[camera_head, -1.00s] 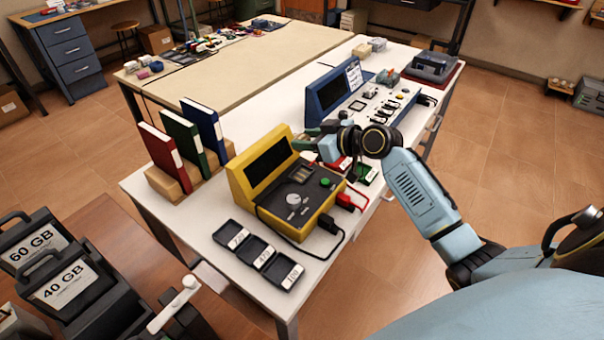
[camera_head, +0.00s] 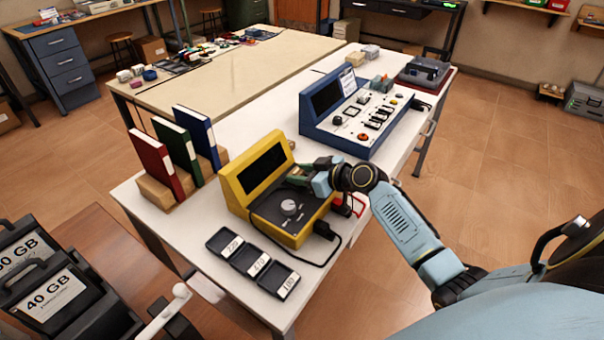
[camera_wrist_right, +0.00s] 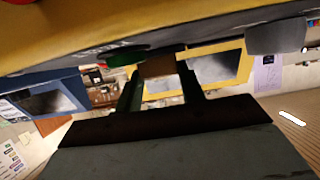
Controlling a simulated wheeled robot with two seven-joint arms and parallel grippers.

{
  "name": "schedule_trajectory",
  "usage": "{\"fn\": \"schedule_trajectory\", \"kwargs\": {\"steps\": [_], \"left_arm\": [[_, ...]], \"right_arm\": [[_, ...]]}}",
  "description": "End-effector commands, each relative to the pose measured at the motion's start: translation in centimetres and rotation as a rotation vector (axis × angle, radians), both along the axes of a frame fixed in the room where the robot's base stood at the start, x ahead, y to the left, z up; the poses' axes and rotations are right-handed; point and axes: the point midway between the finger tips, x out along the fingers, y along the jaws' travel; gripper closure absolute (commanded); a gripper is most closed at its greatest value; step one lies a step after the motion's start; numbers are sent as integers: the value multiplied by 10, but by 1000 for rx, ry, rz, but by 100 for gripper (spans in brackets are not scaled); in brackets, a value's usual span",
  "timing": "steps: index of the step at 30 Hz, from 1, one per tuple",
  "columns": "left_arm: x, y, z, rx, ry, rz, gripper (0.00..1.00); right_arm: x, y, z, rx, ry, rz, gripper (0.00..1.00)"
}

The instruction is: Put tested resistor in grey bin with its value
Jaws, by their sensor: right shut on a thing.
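A yellow tester (camera_head: 239,194) with a dark screen and a dial stands on the white table. Three small grey bins stand in a row in front of it: a left one (camera_head: 222,238), a middle one (camera_head: 250,256) and a right one (camera_head: 271,279), with white labels that seem to read 220, 470 and 100. My right gripper (camera_head: 297,178) is at the tester's right side, low over its panel. In the right wrist view its fingers (camera_wrist_right: 160,78) are shut on a small brown piece (camera_wrist_right: 157,66), seemingly the resistor, close to a green button (camera_wrist_right: 126,57). My left gripper is out of view.
Red, green and blue binders (camera_head: 186,150) stand behind the bins on the left. A blue console (camera_head: 325,120) stands farther back on the table. A black cable (camera_head: 334,246) loops beside the bins.

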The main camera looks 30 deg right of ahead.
Motion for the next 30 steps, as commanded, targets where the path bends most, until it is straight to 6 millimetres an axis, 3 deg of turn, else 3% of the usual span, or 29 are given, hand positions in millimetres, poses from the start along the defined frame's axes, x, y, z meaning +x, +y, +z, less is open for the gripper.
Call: {"fn": "schedule_trajectory", "kwargs": {"steps": [4, 5, 9, 21, 30], "left_arm": [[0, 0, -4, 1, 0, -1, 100], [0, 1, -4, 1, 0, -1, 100], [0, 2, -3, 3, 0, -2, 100], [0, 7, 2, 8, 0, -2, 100], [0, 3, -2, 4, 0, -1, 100]], "right_arm": [[0, 0, -3, -1, 0, 0, 83], [0, 0, -3, -1, 0, 0, 58], [0, 0, -2, -1, 0, 0, 40], [0, 1, -2, 3, 1, 0, 39], [-49, -27, 15, -8, 3, 1, 39]]}}
